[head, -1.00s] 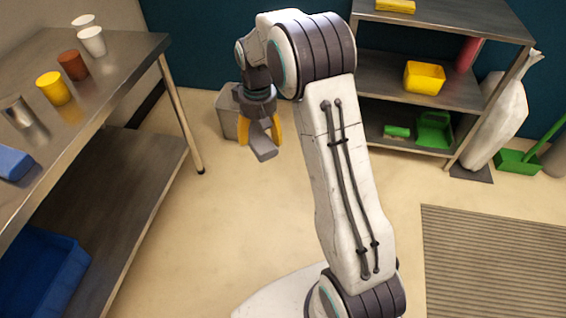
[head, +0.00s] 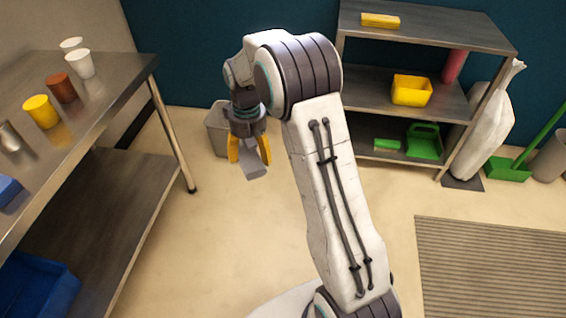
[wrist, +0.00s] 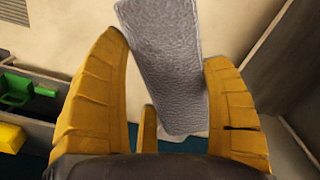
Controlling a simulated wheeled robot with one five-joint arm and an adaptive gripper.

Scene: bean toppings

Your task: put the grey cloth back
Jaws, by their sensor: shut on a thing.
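The grey cloth (head: 256,173) is a folded, textured strip. My gripper (head: 250,156) is shut on it, and the cloth hangs below the yellow fingers, well clear of the floor. In the wrist view the cloth (wrist: 165,65) stands out between the fingers of my gripper (wrist: 162,55), tilted, with one end cut off by the top edge. My gripper is in the open space between the steel table and the shelf unit, with a grey bin (head: 215,135) behind it.
The steel table (head: 110,88) at left holds several cups and a blue item (head: 8,190), with a blue crate (head: 35,285) below. Open floor lies between.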

